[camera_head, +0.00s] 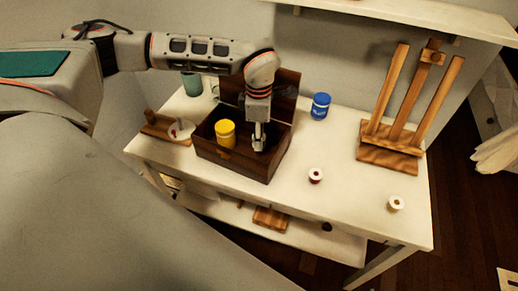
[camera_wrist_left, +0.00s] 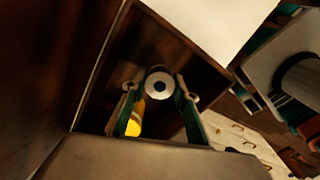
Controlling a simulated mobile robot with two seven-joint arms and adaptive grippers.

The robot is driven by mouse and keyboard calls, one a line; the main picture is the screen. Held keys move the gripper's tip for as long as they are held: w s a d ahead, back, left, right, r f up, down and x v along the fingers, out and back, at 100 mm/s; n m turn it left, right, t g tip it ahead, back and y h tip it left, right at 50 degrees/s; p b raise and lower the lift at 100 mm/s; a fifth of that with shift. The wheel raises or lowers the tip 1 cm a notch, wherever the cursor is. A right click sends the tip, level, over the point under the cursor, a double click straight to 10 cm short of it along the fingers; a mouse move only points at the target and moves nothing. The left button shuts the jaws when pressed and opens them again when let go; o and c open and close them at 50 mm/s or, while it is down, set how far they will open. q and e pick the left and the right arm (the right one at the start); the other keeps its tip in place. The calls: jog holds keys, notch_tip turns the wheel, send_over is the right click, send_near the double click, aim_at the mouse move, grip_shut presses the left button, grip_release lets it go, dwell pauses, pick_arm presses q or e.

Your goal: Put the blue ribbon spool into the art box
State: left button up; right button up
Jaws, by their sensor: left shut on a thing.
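The art box (camera_head: 228,163) is a dark wooden box with its lid open, standing on the white table. My left gripper (camera_head: 258,143) points down into the right part of the box opening. It is shut on the blue ribbon spool (camera_wrist_left: 159,83), whose pale round end with a dark centre shows between the fingertips in the left wrist view (camera_wrist_left: 158,92). In the head view the spool is mostly hidden by the fingers and the dark interior. I cannot tell whether it touches the box floor. My right gripper is not in view.
A yellow jar (camera_head: 225,133) stands in the left part of the box. A blue jar (camera_head: 320,106), a red spool (camera_head: 316,175), a tan spool (camera_head: 396,204) and a wooden easel (camera_head: 390,157) are on the table (camera_head: 350,200). A wooden stand (camera_head: 160,126) is left of the box.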

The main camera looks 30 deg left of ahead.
aim_at(259, 157)
pick_arm(q)
notch_tip(259, 157, down, 2)
notch_tip(259, 157, down, 3)
jog(key=shift+f, duration=0.35)
jog(key=shift+f, duration=0.15)
jog(key=o, duration=0.8)
